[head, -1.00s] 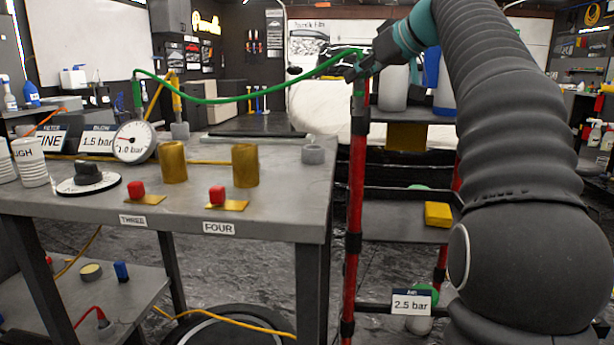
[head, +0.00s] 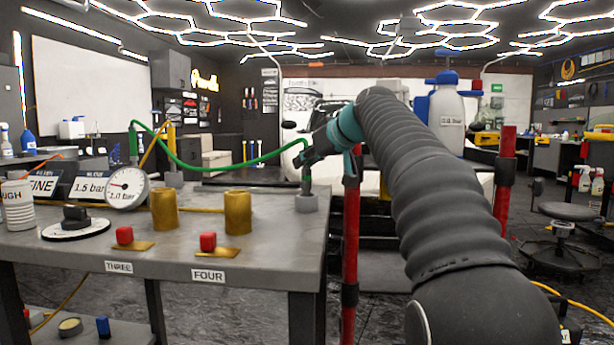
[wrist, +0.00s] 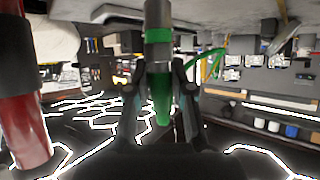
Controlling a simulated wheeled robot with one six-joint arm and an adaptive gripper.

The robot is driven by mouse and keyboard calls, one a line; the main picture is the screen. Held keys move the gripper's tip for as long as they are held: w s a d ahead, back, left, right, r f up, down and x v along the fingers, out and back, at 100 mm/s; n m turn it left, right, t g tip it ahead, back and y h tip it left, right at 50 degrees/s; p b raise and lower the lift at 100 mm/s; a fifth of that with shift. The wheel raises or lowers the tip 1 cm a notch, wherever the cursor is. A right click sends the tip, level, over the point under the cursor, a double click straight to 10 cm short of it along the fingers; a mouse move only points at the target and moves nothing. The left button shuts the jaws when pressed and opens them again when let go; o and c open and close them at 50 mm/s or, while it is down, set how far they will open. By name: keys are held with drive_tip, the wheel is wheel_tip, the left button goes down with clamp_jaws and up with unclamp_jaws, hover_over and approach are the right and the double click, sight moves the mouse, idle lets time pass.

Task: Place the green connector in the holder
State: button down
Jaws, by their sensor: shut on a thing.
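The green connector (head: 307,176) is upright in my gripper (head: 306,156), with the green hose (head: 215,169) running left from it. The grey ring-shaped holder (head: 306,203) stands at the right end of the bench top, directly below the connector. The connector's lower end meets the holder's top in the head view; I cannot tell how far it is inside. In the wrist view, which looks upside down, my gripper (wrist: 158,88) has its fingers on both sides of the connector (wrist: 158,103). A grey cylindrical part with a green band shows above it there.
A red post (head: 351,225) stands close to the right of the holder and also shows in the wrist view (wrist: 22,120). Two brass cylinders (head: 238,212), red buttons (head: 208,241) and a gauge (head: 127,186) stand further left on the bench (head: 275,262).

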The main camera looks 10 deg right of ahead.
sight(310, 171)
drive_tip(key=shift+f+b, duration=0.3)
drive_tip(key=shift+f, duration=1.1)
drive_tip(key=shift+f, duration=0.15)
drive_tip(key=c, duration=1)
unclamp_jaws()
drive_tip(key=shift+s+d+r, duration=0.1)
drive_tip(key=shift+s+r, duration=0.05)
drive_tip(key=shift+r, duration=0.15)
drive_tip(key=v, duration=1.1)
drive_tip(key=shift+s+d, duration=0.1)
drive_tip(key=shift+s, duration=0.2)
